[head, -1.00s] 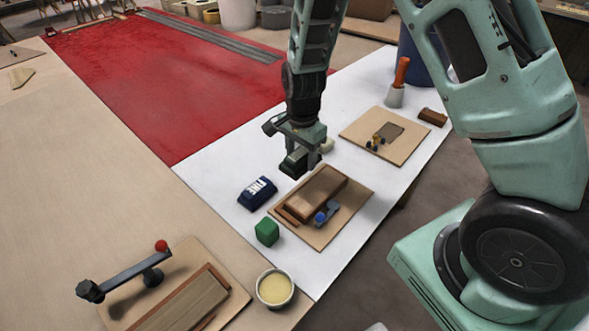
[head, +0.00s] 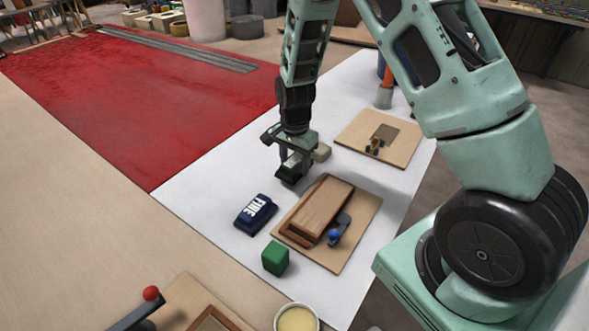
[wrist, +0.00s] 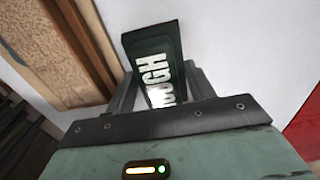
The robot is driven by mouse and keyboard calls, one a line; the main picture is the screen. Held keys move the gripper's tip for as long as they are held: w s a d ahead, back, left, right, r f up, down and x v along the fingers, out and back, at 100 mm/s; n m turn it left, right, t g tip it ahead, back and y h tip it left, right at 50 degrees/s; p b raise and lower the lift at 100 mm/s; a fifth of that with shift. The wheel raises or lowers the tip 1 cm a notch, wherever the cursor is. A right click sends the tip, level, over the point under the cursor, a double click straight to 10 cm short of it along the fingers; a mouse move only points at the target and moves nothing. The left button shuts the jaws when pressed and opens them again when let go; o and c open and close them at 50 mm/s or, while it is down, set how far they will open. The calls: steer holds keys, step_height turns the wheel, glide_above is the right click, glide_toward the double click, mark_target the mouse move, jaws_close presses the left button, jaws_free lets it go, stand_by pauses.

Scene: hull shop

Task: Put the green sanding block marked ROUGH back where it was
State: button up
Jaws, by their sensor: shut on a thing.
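The dark green sanding block marked ROUGH (wrist: 151,52) is held between the fingers of my gripper (wrist: 158,88), which is shut on it. Its white lettering shows in the wrist view, partly cut off by the gripper. In the head view my gripper (head: 293,168) is over the white cloth, beyond the blue FINE block and left of the near wooden board. The held block shows there as a dark shape (head: 290,173) under the fingers. Whether it touches the cloth I cannot tell.
A blue block marked FINE (head: 255,213) and a plain green cube (head: 275,258) lie on the white cloth (head: 205,190). A board (head: 364,215) carries a wooden piece (head: 322,205) with a blue-knobbed clamp (head: 337,232).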

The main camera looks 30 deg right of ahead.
mark_target(295, 170)
steer(key=shift+f, duration=1.45)
steer(key=shift+f, duration=0.1)
steer(key=o, duration=1.1)
